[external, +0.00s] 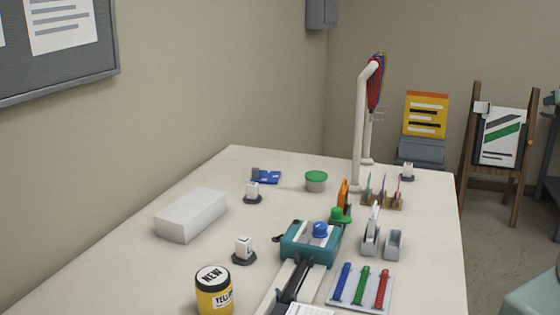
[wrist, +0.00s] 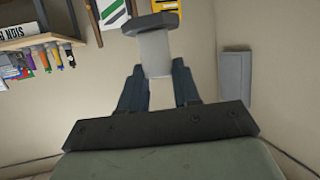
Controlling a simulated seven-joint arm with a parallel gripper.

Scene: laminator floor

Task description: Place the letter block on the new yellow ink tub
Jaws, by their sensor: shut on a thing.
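The yellow ink tub (external: 221,302), with a dark rim, a white top reading "NEW" and a partly cut-off "YELL" label, stands at the near left of the table. In the wrist view my gripper (wrist: 158,70) is shut on a pale grey block (wrist: 155,51) with a wider dark end, which looks like the letter block. Its letter does not show. The block is away from the tub, with wall and shelving behind it. My gripper cannot be clearly made out in the external view. Similar white blocks on dark bases stand on the table, one (external: 243,247) behind the tub.
A white box (external: 191,215) lies at the left. A teal device (external: 311,244) stands mid-table, near a tray of coloured strips (external: 347,299), a green-lidded tub (external: 316,185) and a tall white stand (external: 358,130). Some bare tabletop lies between the box and the tub.

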